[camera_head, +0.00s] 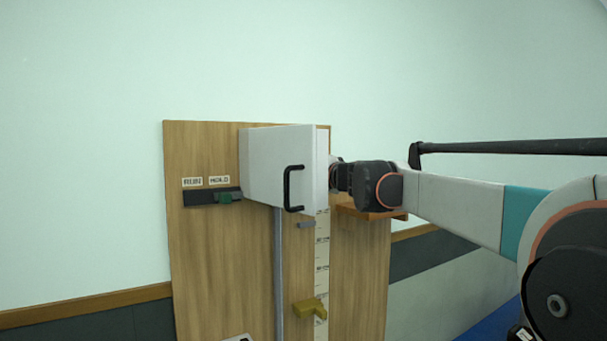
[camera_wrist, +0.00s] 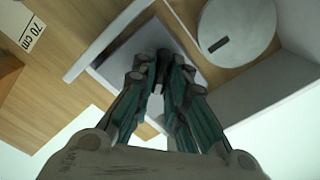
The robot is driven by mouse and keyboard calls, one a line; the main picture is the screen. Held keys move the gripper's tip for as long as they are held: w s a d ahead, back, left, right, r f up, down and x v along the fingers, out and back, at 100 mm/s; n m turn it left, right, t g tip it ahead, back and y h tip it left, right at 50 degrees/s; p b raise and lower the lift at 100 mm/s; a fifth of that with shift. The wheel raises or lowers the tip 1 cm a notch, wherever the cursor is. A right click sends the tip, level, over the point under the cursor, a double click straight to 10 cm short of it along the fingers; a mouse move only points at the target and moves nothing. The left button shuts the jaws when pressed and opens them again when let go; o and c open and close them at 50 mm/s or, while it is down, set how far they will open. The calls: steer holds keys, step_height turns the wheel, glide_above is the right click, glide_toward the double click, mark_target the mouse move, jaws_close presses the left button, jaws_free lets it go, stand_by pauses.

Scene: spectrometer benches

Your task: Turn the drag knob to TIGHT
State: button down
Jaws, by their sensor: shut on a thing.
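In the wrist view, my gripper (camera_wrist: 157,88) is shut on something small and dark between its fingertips. The fingers hide most of it, so I cannot tell whether it is the drag knob. A pale grey panel lies behind the fingers. A round grey disc (camera_wrist: 237,25) with a short dark slot sits at the upper right, apart from the fingers. I see no TIGHT label. In the head view, my gripper (camera_head: 338,176) is at the right side of a white box (camera_head: 260,165), and the box partly hides its fingertips.
The box has a black handle (camera_head: 290,188) and stands before a wooden board (camera_head: 200,260). A green slider (camera_head: 224,198) sits under RUN and HOLD labels. A brass-coloured block (camera_head: 308,308) is at the scale strip (camera_head: 321,255). A wooden shelf (camera_head: 370,213) lies below my wrist.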

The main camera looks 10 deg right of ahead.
steer(key=shift+f+m+b, duration=0.2)
steer(key=shift+m+b, duration=0.35)
steer(key=shift+m, duration=3.05)
steer(key=c, duration=1.6)
jaws_free()
steer(key=shift+d, duration=0.1)
